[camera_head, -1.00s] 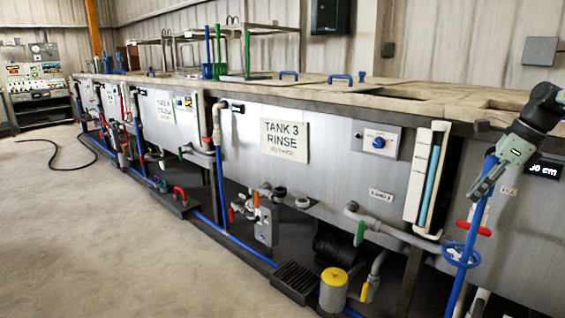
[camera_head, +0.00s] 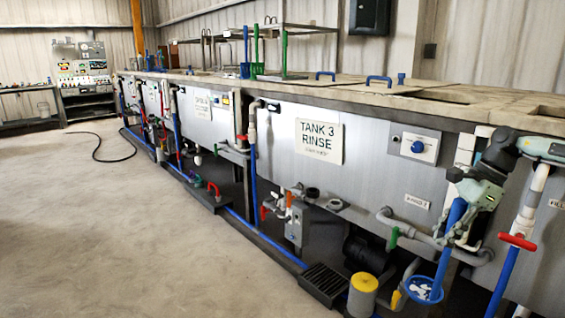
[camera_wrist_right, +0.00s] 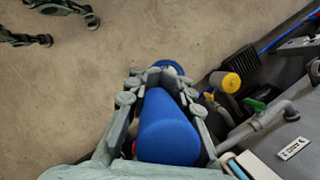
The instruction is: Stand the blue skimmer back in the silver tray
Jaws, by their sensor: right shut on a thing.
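My right gripper (camera_head: 462,218) is shut on the handle of the blue skimmer (camera_head: 425,289) and holds it in front of the tank wall. The skimmer tilts, its round blue head low, with pale bits showing in it. In the right wrist view the thick blue handle (camera_wrist_right: 168,130) lies between the fingers (camera_wrist_right: 158,88). The silver tray (camera_head: 280,77) is far off on the tank top, seen edge-on; blue and green long-handled tools (camera_head: 256,50) stand there. My left gripper (camera_wrist_right: 70,30) shows only at the upper left of the right wrist view, fingers apart and empty.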

